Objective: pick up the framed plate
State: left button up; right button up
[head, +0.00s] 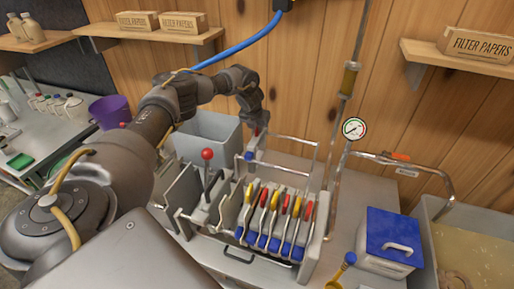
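Several upright plates with red and yellow handles (275,205) and blue lower parts stand side by side in a metal filter press. I cannot tell which of them is the framed plate. My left gripper (258,136) is at the far side of the press, behind the row of plates and near a wire frame. It is small and partly hidden, so I cannot tell whether its fingers are open or hold anything. My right gripper is not in view.
A red-knobbed lever (207,155) rises at the left of the press. A grey bin (208,133) stands behind it. A blue-lidded box (391,238) and a yellow scoop (343,268) are at the right. A pressure gauge (354,128) and pipe rise behind.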

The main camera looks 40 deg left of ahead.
pick_arm(q)
grip_shut()
jog(key=shift+r, duration=0.15)
jog(key=shift+r, duration=0.2)
notch_tip(320, 180, up, 18)
jog(key=b, duration=0.4)
jog(key=shift+f, duration=0.25)
